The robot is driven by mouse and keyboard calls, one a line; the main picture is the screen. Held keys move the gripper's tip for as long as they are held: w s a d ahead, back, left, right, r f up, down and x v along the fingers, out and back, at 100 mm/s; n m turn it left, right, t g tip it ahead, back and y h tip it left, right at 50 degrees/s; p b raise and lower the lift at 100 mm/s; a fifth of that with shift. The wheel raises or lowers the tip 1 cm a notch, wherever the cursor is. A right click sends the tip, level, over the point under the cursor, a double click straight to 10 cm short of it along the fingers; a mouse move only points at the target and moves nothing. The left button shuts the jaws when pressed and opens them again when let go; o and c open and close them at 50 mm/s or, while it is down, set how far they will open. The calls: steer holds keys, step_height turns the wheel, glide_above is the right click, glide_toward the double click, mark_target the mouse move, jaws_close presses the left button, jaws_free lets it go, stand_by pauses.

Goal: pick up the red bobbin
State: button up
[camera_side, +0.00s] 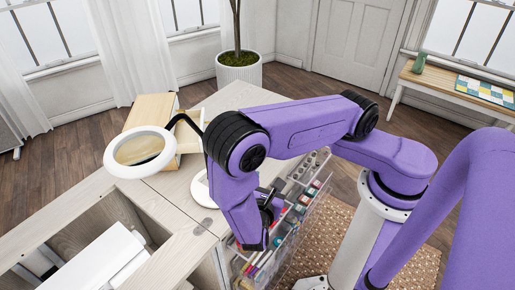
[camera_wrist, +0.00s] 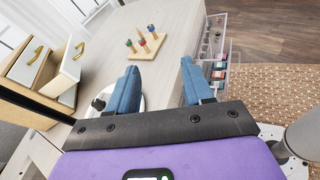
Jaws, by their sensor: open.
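My gripper (camera_wrist: 158,76) is open and empty, its two blue fingers wide apart in the wrist view. In the side view it is mostly hidden behind my purple arm, above the cabinet's right edge. A clear tray (camera_wrist: 229,45) with compartments of small coloured items runs along the right edge of the cabinet top, right of my fingers. The tray (camera_side: 327,190) also shows in the side view, partly behind my arm. Small red pieces are among its contents, but I cannot tell which is the red bobbin. A small wooden spool stand (camera_wrist: 151,51) holds several coloured spools beyond my fingers.
A white ring magnifier lamp (camera_side: 109,158) stands over the cabinet top (camera_side: 215,98). A wooden box with drawers (camera_wrist: 22,66) sits at the left in the wrist view. A woven rug (camera_side: 335,240) lies on the floor. The cabinet top around the spool stand is clear.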

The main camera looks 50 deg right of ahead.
step_height(320, 180, down, 7)
steer(key=d+n+t, duration=0.3)
steer(key=n+t, duration=0.3)
steer(key=x, duration=1.1)
steer(key=w+a+x, duration=0.1)
steer(key=x, duration=0.5)
steer(key=shift+w+d+f, duration=0.1)
steer(key=shift+d+f, duration=0.05)
steer(key=shift+f, duration=0.15)
jaws_close()
